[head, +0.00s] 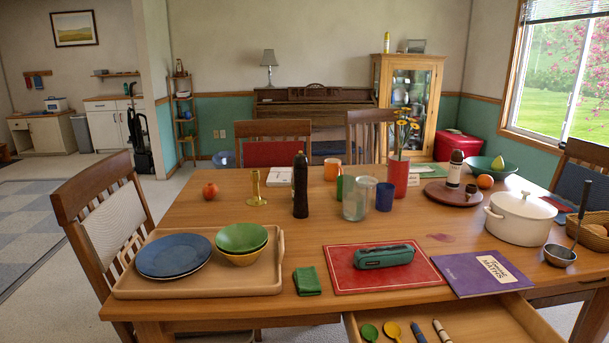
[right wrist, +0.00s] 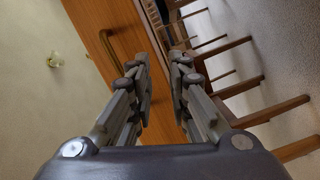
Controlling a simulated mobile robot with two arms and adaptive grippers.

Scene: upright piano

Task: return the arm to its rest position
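My right gripper (right wrist: 160,75) shows in the right wrist view, with its two grey fingers apart and nothing between them. Beyond the fingers is a wooden front with a curved metal handle (right wrist: 108,42); it appears apart from the fingers, though the distance is hard to judge. Neither of my arms shows in the head view, and my left gripper is in no view.
The wooden table (head: 215,202) carries a tray (head: 205,285), a white pot (head: 519,218), a red mat (head: 338,262) and several other things. An open drawer (head: 455,318) sticks out at the front. Wooden chairs (head: 100,215) stand around the table.

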